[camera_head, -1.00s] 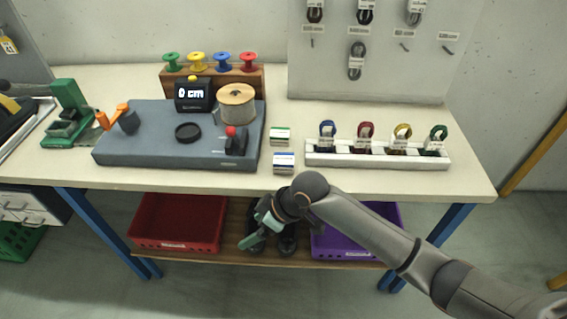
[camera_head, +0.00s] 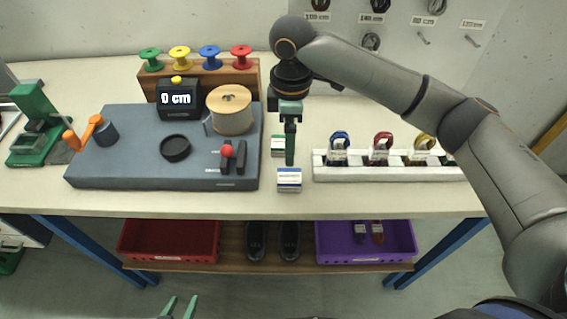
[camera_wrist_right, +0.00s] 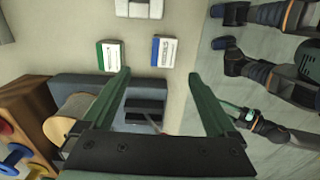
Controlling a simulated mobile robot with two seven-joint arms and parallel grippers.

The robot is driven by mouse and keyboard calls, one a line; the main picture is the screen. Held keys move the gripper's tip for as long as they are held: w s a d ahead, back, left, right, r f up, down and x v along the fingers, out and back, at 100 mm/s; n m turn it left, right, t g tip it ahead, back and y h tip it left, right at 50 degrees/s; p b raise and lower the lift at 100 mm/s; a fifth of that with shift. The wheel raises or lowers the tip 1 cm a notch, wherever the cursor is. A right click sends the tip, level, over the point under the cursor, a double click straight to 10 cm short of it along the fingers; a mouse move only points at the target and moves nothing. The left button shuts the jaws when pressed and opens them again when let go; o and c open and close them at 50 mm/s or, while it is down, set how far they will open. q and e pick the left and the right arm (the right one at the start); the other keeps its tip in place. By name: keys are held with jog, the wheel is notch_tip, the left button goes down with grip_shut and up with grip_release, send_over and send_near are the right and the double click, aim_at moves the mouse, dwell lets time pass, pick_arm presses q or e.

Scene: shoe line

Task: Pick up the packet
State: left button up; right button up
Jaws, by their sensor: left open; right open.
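Two small flat packets lie on the table: a green-and-white one (camera_head: 278,146) and a blue-and-white one (camera_head: 289,180) in front of it. In the right wrist view the green one (camera_wrist_right: 110,55) and the blue one (camera_wrist_right: 163,51) lie side by side, beyond the fingertips. My right gripper (camera_head: 290,160) points down over the table and partly covers the green packet in the head view. Its green fingers (camera_wrist_right: 159,73) are apart with nothing between them. My left gripper (camera_head: 180,303) shows only its green fingertips at the bottom edge, apart and empty, in front of the table.
A grey station (camera_head: 130,175) with a spool and levers stands left of the packets. A white rack (camera_head: 390,173) with several coloured loops stands to the right. A red bin (camera_head: 170,257), black shoes and a purple bin (camera_head: 365,258) are on the shelf below.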

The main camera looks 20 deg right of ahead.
send_over(287, 175)
jog(key=f, duration=0.6)
jog(key=shift+d+f, duration=0.25)
jog(key=shift+d, duration=0.1)
jog(key=shift+a+f, duration=0.15)
jog(key=shift+f, duration=1.3)
jog(key=shift+a+f, duration=0.15)
jog(key=shift+f, duration=1.3)
grip_shut()
